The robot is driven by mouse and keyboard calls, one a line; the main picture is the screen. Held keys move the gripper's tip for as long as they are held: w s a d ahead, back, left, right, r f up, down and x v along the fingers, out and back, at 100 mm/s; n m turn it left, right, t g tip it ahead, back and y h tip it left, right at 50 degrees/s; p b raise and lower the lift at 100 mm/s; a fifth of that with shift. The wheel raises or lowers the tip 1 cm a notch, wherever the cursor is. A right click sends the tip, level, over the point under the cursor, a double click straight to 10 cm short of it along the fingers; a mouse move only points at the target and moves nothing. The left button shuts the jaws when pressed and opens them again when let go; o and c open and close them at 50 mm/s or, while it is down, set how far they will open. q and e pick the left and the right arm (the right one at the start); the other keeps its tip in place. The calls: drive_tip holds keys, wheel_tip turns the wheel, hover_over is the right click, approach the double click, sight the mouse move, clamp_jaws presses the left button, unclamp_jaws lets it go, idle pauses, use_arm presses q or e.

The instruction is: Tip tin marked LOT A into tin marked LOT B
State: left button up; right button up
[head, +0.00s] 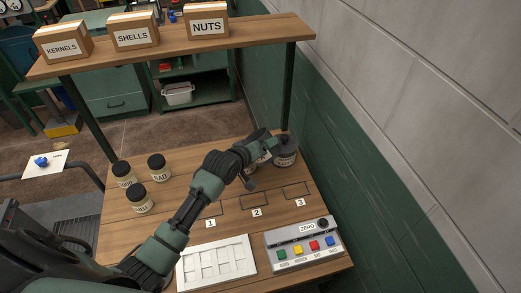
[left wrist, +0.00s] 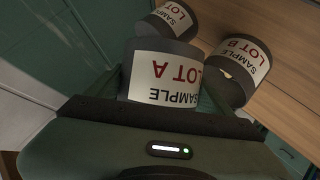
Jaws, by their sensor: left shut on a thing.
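The tin marked LOT A (left wrist: 165,75) is grey with a white label and sits between the jaws of my left gripper in the left wrist view. Its lettering is upside down in that picture. The tin marked LOT B (left wrist: 240,65) is just right of it, tilted in the picture. In the head view my left gripper (head: 262,152) is over the back right of the bench, beside a grey tin (head: 286,158) whose lettering is too small to read. My arm partly hides this area, and I cannot tell whether anything is pouring. My right gripper is out of view.
A third labelled tin (left wrist: 172,20) is close behind LOT A. Several dark-lidded jars (head: 138,200) stand at the bench's left. A white tray (head: 215,262) and button box (head: 302,243) are in front. A shelf (head: 180,46) with boxes spans the back; the wall is right.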

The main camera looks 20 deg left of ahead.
use_arm(q)
drive_tip(key=shift+r+n+h+b, duration=0.1)
drive_tip(key=shift+n+h+b, duration=0.2)
drive_tip(key=shift+h+b, duration=0.15)
drive_tip(key=shift+a+n+h+b, duration=0.2)
drive_tip(key=shift+n+h+b, duration=0.65)
drive_tip(key=shift+b, duration=1)
drive_tip(key=shift+a, duration=0.15)
drive_tip(key=shift+w+a+f+n+h+b, duration=0.1)
drive_tip(key=shift+a+f+n+h+b, duration=0.15)
drive_tip(key=shift+n+h, duration=0.2)
drive_tip(key=shift+a+f+n+h+b, duration=0.1)
drive_tip(key=shift+n+h+b, duration=0.1)
drive_tip(key=shift+n+h, duration=0.25)
drive_tip(key=shift+w+a+f+n+h+b, duration=0.1)
drive_tip(key=shift+a+f+n+h+b, duration=0.4)
drive_tip(key=shift+n+h+b, duration=0.6)
drive_tip(key=shift+w+a+r+n+h+b, duration=0.1)
drive_tip(key=shift+a+r+n+h+b, duration=0.55)
drive_tip(key=shift+a+n+b, duration=0.5)
drive_tip(key=shift+d+m, duration=0.3)
